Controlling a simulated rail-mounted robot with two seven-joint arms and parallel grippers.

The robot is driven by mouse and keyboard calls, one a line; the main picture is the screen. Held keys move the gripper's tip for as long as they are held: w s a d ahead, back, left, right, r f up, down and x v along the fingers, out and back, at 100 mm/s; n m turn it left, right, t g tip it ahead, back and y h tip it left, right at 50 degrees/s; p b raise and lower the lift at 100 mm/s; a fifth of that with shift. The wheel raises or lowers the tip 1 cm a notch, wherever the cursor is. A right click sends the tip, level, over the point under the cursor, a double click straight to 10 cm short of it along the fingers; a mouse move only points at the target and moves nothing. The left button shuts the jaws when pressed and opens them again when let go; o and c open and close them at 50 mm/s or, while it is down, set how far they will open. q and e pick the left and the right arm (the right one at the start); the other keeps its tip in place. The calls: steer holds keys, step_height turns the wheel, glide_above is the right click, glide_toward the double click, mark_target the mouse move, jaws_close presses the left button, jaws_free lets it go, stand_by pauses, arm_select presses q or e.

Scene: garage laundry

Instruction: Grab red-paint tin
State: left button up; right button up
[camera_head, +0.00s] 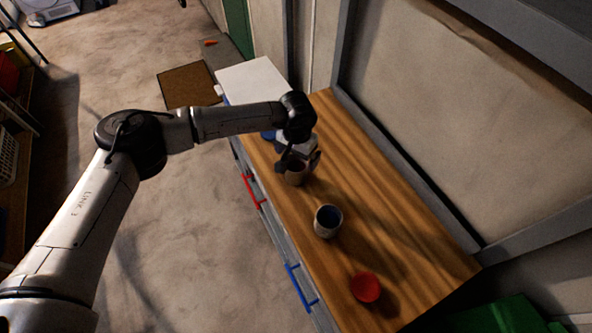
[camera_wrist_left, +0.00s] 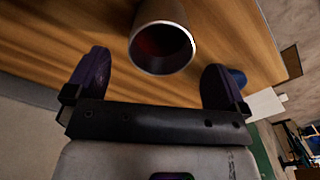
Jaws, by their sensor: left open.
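The red-paint tin (camera_head: 294,175) is a grey metal tin standing on the wooden worktop (camera_head: 400,235), partly hidden by my left gripper in the head view. In the left wrist view the tin (camera_wrist_left: 162,48) shows its open mouth with dark red inside. My left gripper (camera_head: 300,160) is right at the tin. Its two dark fingers are spread wide in the wrist view (camera_wrist_left: 158,75), one on each side of the tin's mouth, with a gap on both sides. I cannot tell how deep the tin sits between them. My right gripper is not in view.
A second tin (camera_head: 327,221) with dark blue inside stands nearer on the worktop. A blue object (camera_head: 268,134) is partly hidden behind my arm. A wall bounds the worktop's right side.

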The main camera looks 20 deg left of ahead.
mark_target(297, 166)
arm_select(q)
steer(key=shift+f, duration=2.85)
steer(key=shift+w, duration=0.1)
steer(key=shift+c, duration=0.2)
steer(key=shift+r, duration=0.1)
steer(key=c, duration=1)
